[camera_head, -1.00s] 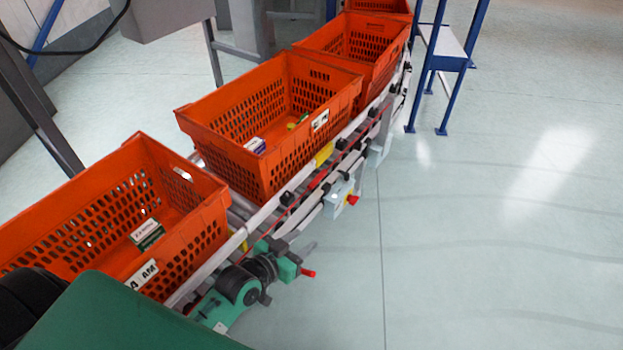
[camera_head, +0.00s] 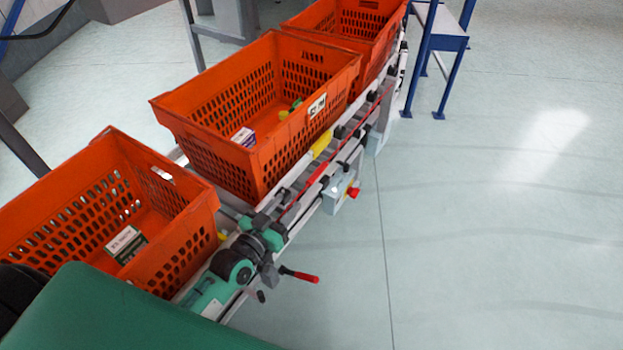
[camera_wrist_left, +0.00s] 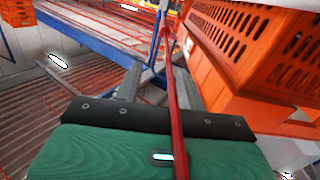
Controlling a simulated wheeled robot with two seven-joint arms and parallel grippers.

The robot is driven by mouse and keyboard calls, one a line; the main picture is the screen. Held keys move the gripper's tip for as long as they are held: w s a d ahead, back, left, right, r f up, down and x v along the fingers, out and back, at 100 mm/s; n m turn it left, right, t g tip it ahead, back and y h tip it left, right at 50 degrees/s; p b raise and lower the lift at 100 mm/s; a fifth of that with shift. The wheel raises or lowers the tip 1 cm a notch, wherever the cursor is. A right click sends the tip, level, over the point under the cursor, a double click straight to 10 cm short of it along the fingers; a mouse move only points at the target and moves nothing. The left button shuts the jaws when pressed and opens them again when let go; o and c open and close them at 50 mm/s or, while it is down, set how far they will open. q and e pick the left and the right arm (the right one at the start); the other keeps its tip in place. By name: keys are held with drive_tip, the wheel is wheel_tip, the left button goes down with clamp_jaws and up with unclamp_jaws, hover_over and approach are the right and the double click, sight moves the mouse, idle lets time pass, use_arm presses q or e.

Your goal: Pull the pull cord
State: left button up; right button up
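The red pull cord (camera_head: 374,108) runs along the outer side of the conveyor, below the totes. In the left wrist view the cord (camera_wrist_left: 172,80) runs lengthwise through the picture, between the two grey fingers of my left gripper (camera_wrist_left: 158,88). The fingers stand apart, with the cord nearer the right-hand one. In the head view the left gripper (camera_head: 272,212) is at the conveyor's outer rail, beside the middle tote. The exact contact with the cord is hidden there. My right gripper is not in view.
Orange totes (camera_head: 205,95) stand in a row on the conveyor, some holding small boxes. A grey box with a red button (camera_head: 353,192) hangs on the outer rail. A blue-legged stand (camera_head: 437,80) is farther back. The floor at right is clear.

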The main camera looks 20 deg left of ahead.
sight(314, 176)
use_arm(q)
drive_tip(key=b+x, duration=0.1)
drive_tip(key=x, duration=0.3)
drive_tip(key=f+b+x, duration=0.1)
drive_tip(key=x, duration=0.3)
drive_tip(key=f+b+x, duration=0.1)
drive_tip(key=x, duration=0.4)
drive_tip(key=shift+a+f, duration=0.15)
drive_tip(key=shift+f, duration=0.1)
drive_tip(key=shift+w, duration=0.5)
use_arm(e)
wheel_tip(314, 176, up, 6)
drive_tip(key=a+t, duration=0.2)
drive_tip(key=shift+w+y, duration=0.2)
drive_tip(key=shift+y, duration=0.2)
use_arm(q)
clamp_jaws()
